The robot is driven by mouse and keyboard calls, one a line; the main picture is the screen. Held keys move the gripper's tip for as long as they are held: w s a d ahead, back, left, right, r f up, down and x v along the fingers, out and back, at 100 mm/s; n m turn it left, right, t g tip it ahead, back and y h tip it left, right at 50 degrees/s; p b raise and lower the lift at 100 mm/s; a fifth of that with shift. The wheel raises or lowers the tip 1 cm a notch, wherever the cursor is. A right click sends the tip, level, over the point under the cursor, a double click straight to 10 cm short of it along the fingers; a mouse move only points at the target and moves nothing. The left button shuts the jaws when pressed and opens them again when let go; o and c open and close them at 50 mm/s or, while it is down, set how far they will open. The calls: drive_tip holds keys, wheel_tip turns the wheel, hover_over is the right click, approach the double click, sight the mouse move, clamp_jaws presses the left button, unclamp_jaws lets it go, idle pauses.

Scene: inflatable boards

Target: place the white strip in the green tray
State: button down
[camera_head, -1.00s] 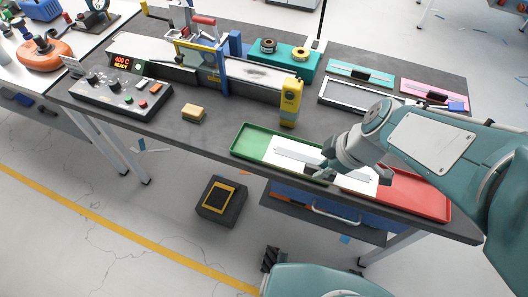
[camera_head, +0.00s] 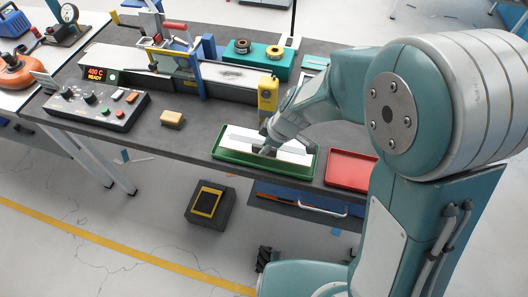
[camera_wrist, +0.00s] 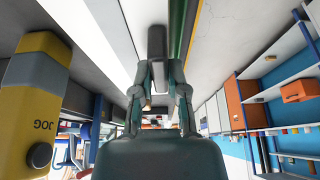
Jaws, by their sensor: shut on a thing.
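The white strip (camera_head: 292,157) lies lengthwise within the outline of the green tray (camera_head: 232,161) on the front of the dark bench in the head view. A grey bar runs along its top. My gripper (camera_head: 267,150) is over the tray's middle, shut on the strip's small dark grip block. In the wrist view the fingers (camera_wrist: 157,70) close on this block, with the white strip (camera_wrist: 118,30) beside it and the green tray's edge (camera_wrist: 178,28) to the right. I cannot tell whether the strip touches the tray floor.
The red tray (camera_head: 350,170) is right of the green one, partly behind my arm. A yellow JOG pendant (camera_head: 268,92) stands close behind the green tray. A sponge (camera_head: 172,119) and control box (camera_head: 98,106) are left. The bench's front edge is close.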

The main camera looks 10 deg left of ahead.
drive_tip(key=x, duration=0.3)
drive_tip(key=shift+w+d+f, duration=0.1)
drive_tip(key=shift+d+f, duration=0.05)
drive_tip(key=shift+f, duration=0.3)
drive_tip(key=shift+d, duration=0.1)
drive_tip(key=c, duration=0.7)
unclamp_jaws()
drive_tip(key=shift+o, duration=0.2)
